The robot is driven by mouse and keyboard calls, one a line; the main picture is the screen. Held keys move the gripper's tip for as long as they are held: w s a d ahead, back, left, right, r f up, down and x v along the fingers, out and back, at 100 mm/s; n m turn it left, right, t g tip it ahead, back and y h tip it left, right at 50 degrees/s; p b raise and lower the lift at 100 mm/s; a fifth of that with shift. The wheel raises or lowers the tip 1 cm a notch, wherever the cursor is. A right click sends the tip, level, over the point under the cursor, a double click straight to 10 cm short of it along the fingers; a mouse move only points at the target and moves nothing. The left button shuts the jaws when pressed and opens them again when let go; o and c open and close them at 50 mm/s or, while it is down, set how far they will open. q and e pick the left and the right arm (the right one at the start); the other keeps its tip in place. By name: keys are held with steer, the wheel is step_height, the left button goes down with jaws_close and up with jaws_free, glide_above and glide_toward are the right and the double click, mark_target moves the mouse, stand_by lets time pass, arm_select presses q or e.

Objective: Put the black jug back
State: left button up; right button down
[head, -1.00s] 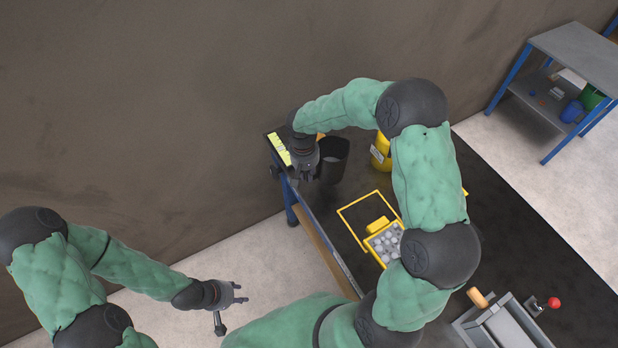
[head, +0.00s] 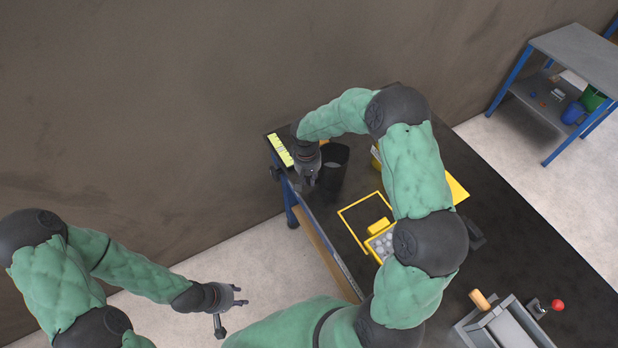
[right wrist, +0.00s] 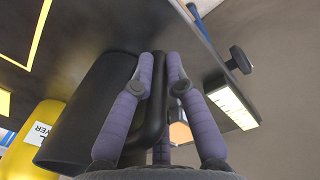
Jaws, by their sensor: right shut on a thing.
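The black jug (head: 334,168) is at the far left end of the dark table, just right of my right gripper (head: 311,180). In the right wrist view, my right gripper (right wrist: 160,68) is shut on the jug's black handle (right wrist: 157,115), with the jug's body (right wrist: 85,110) to the left. The jug looks upright, and I cannot tell whether its base touches the table. My left gripper (head: 236,294) hangs over the floor at lower left, apart from the table, its fingers looking spread and empty.
A yellow outline (head: 345,212) marks the table nearby, with a yellow tray (head: 372,255) of pale pieces beside it. A yellow labelled container (right wrist: 30,145) stands near the jug, partly hidden by my arm in the head view. A yellow-green strip (head: 279,150) lies at the table's corner.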

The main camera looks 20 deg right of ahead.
steer(key=shift+f, duration=0.1)
steer(key=c, duration=1.2)
jaws_free()
steer(key=shift+c, duration=0.2)
